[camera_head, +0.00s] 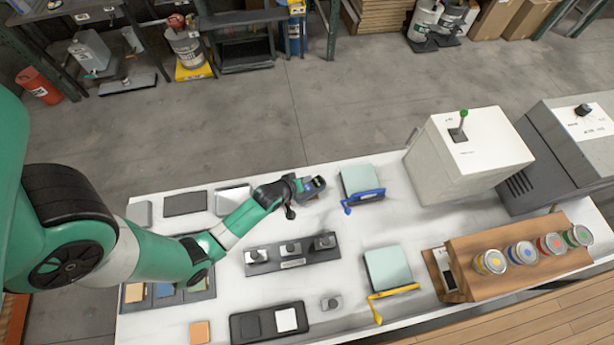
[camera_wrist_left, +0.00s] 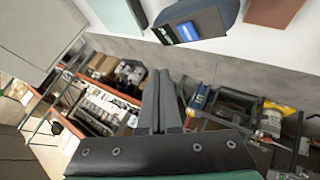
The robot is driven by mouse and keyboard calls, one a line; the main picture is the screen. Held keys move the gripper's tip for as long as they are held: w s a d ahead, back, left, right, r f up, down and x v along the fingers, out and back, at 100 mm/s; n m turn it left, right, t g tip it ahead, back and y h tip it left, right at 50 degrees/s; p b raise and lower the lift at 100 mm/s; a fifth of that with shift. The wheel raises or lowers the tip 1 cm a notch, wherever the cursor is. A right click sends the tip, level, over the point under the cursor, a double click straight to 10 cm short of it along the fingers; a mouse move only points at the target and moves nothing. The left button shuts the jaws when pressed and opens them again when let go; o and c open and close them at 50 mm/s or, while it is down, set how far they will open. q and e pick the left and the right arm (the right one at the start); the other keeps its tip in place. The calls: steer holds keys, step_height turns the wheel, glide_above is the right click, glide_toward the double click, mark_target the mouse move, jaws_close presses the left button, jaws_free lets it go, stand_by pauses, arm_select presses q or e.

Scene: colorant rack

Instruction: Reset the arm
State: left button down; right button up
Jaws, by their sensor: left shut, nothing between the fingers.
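My left arm (camera_head: 150,255), green with dark joints, reaches from the left over the white table. Its gripper (camera_head: 290,212) is above the back middle of the table, apart from the rack. In the left wrist view the fingers (camera_wrist_left: 163,82) are closed together with nothing between them. A dark device with a blue display (camera_head: 314,187) is close beside the gripper; it also shows at the top of the left wrist view (camera_wrist_left: 193,26). The wooden rack (camera_head: 465,254) holds several tins with coloured tops at the right. My right gripper is not in view.
A white box with a green lever (camera_head: 470,160) stands at the back right. Pale panels with a blue handle (camera_head: 363,196) and a yellow handle (camera_head: 393,291) lie on the table. A dark strip with three knobs (camera_head: 292,262) is in the middle. Shelving stands beyond the floor.

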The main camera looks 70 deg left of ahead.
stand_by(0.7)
